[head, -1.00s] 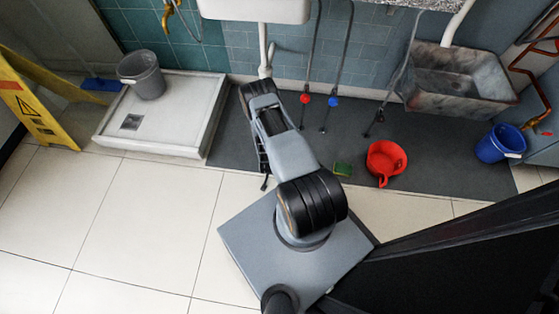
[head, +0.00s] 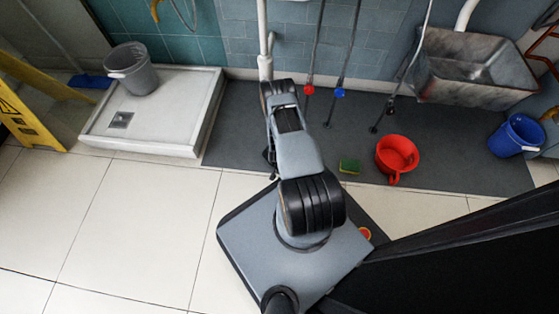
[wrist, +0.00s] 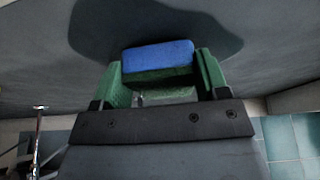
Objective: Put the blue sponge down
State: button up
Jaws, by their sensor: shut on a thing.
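The blue sponge (wrist: 158,57), with a dark green layer along one side, shows in the wrist view. My gripper (wrist: 160,75) is shut on it, with one green finger pad on each side. Beyond it is a plain grey surface with a darker rounded patch, a shadow or a wet spot; I cannot tell which, nor how far off the surface is. In the head view my arm hides the blue sponge and most of the gripper.
A green and yellow sponge (head: 349,167) and a red pot (head: 397,155) sit on the dark grey floor strip (head: 235,135). A white shower tray (head: 165,135) holds a grey bucket (head: 133,68). A blue bucket (head: 515,136) and stone sink (head: 478,70) are right. A yellow sign (head: 30,118) stands left.

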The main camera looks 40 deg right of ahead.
jog(key=shift+f, duration=0.65)
jog(key=shift+r, duration=0.15)
jog(key=o, duration=0.9)
jog(key=shift+o, duration=0.2)
